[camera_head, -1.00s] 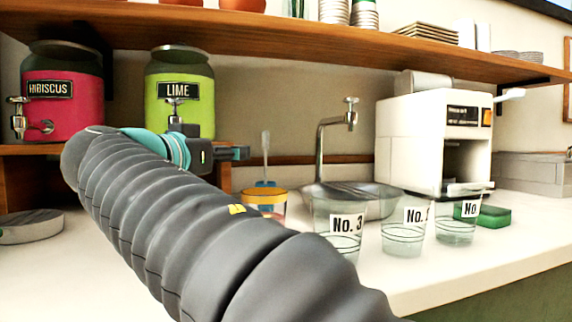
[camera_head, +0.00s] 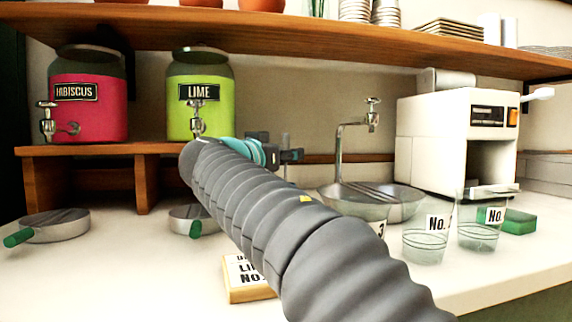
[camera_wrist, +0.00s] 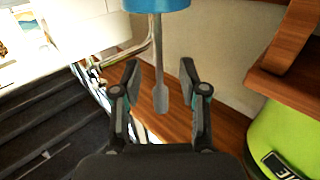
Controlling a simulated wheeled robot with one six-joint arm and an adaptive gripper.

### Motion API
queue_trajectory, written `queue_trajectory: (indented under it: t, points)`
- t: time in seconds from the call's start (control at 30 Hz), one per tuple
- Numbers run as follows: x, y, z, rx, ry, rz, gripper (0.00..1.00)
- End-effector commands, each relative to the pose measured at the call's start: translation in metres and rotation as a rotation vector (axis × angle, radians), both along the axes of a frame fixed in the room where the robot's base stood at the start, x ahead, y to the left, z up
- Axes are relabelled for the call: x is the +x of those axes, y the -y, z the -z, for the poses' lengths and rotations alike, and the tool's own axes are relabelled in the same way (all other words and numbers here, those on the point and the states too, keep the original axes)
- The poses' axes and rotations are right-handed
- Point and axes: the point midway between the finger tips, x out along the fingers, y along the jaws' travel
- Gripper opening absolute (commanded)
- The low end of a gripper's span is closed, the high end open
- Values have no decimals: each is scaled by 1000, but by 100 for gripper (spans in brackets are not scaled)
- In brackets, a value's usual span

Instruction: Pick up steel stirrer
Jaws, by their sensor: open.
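The steel stirrer (camera_wrist: 159,80) is a thin grey rod with a flat paddle end. In the wrist view it runs from a blue container (camera_wrist: 157,5) at the top edge down between my fingers. My gripper (camera_wrist: 160,67) is open, with one finger on each side of the stirrer and a visible gap to both. In the head view my gripper (camera_head: 276,147) is behind the end of my arm, and a short grey piece of the stirrer (camera_head: 285,140) shows beside its fingers. My arm hides the container there.
Several clear numbered cups, including one cup (camera_head: 425,242), stand right of my arm. A sink (camera_head: 385,204) with a tap and a white machine (camera_head: 425,140) are behind. A wooden sign (camera_head: 243,280) lies beside my arm. Hibiscus (camera_head: 90,105) and lime (camera_head: 200,105) dispensers stand left.

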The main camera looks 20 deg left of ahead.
Motion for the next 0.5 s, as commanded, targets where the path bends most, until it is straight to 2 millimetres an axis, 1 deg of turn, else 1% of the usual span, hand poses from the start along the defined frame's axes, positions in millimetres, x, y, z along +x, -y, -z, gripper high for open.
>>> queue_trajectory:
  t: [0.07, 0.23, 0.27, 0.3, 0.37, 0.4, 0.5]
  points:
    - [3, 1, -1, 1, 0, 0, 43]
    - [3, 1, 0, 1, 0, -1, 43]
    - [3, 1, 0, 1, 0, -1, 36]
    - [3, 1, 0, 1, 0, -1, 26]
    - [3, 1, 0, 1, 0, -1, 11]
    - [3, 1, 0, 1, 0, -1, 1]
    - [3, 1, 0, 1, 0, -1, 0]
